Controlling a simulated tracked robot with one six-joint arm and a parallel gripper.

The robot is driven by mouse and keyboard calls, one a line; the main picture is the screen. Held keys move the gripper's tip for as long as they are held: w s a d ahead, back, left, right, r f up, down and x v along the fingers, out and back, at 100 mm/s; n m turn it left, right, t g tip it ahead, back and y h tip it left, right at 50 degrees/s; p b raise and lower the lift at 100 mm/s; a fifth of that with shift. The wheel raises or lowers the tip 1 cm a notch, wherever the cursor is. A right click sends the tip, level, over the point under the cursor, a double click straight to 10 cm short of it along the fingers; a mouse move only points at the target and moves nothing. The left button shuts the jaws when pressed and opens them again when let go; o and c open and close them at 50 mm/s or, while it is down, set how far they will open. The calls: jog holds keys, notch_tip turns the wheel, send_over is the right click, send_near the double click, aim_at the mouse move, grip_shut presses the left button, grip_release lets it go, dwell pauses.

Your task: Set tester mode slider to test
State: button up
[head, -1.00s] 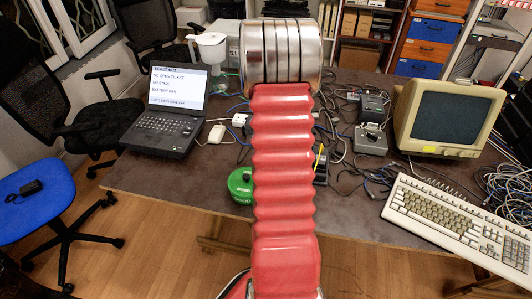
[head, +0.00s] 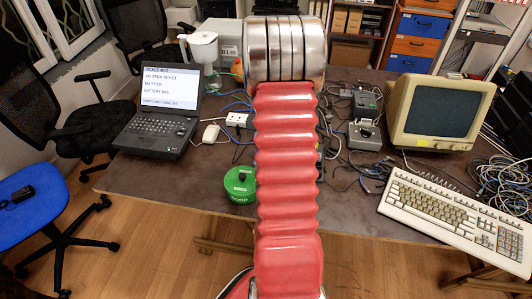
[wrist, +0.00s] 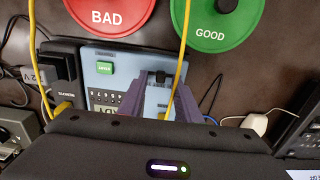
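A small dark mark shows between the fingertips. I cannot tell whether a finger touches the knob, and the slider's labels are not readable. In the head view my arm hides the gripper and most of the tester.
A red BAD disc (wrist: 110,14) and a green GOOD disc (wrist: 212,22) lie beyond the tester in the wrist view. Yellow cables (wrist: 182,45) run past the fingers. A black adapter (wrist: 62,64) sits left. The laptop (head: 162,105), monitor (head: 440,112) and keyboard (head: 455,212) stand around the table.

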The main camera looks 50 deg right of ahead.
notch_tip(320, 180, up, 14)
jog(key=shift+f, duration=0.15)
dwell(0.7)
jog(key=shift+f, duration=0.1)
dwell(0.5)
jog(key=s+a+r+n+t, duration=0.2)
jog(key=a+r+n, duration=0.1)
jog(key=a, duration=1)
jog(key=s+a+r+n+t, duration=0.1)
jog(key=s+a+r+n, duration=0.2)
jog(key=a, duration=1.1)
jog(key=s+a+r+n+t, duration=0.2)
jog(key=a+r+n, duration=0.3)
jog(key=a, duration=0.9)
jog(key=shift+s+r+n+t, duration=0.2)
jog(key=shift+s+n+t, duration=0.1)
jog(key=shift+s+n, duration=0.35)
